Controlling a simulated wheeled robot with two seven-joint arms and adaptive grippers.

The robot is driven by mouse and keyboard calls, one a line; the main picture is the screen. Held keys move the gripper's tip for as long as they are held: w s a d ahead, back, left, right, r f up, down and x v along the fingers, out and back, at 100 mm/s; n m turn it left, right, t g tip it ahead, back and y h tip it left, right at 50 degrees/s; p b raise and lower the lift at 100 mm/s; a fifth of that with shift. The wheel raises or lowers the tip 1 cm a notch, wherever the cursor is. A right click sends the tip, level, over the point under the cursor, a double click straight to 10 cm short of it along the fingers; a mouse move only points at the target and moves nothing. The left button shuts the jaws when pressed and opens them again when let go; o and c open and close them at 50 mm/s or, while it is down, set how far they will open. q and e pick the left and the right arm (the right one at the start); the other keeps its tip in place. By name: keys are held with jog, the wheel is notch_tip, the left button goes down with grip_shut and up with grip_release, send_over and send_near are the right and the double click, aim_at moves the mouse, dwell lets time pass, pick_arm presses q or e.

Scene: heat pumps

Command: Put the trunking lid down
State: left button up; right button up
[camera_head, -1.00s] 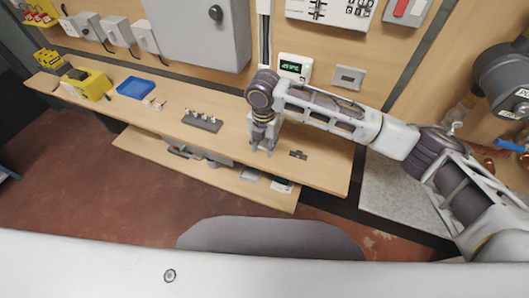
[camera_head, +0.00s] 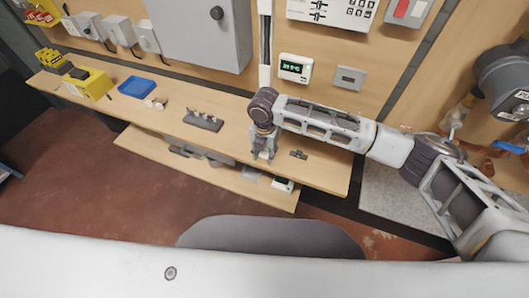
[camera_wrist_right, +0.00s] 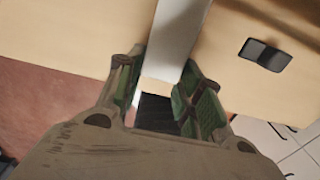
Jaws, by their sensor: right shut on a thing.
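The trunking lid (camera_wrist_right: 176,38) is a pale strip between the fingers of my right gripper (camera_wrist_right: 163,72) in the right wrist view. The gripper is shut on it, and the strip runs from the fingers to the top of that view. In the head view my right gripper (camera_head: 263,156) points down over the front part of the wooden bench (camera_head: 325,172). The lid is too small and too hidden there to tell whether it touches the bench. My left gripper is not in view.
A small dark part (camera_head: 298,154) lies right of the gripper, and a dark rack (camera_head: 203,121) with several pegs stands to its left. A blue tray (camera_head: 137,87) and a yellow box (camera_head: 88,83) are farther left. White vertical trunking (camera_head: 265,45) runs up the wall.

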jog(key=o, duration=1)
jog(key=shift+f, duration=0.1)
notch_tip(320, 180, up, 12)
jog(key=b, duration=0.1)
dwell(0.4)
dwell(0.7)
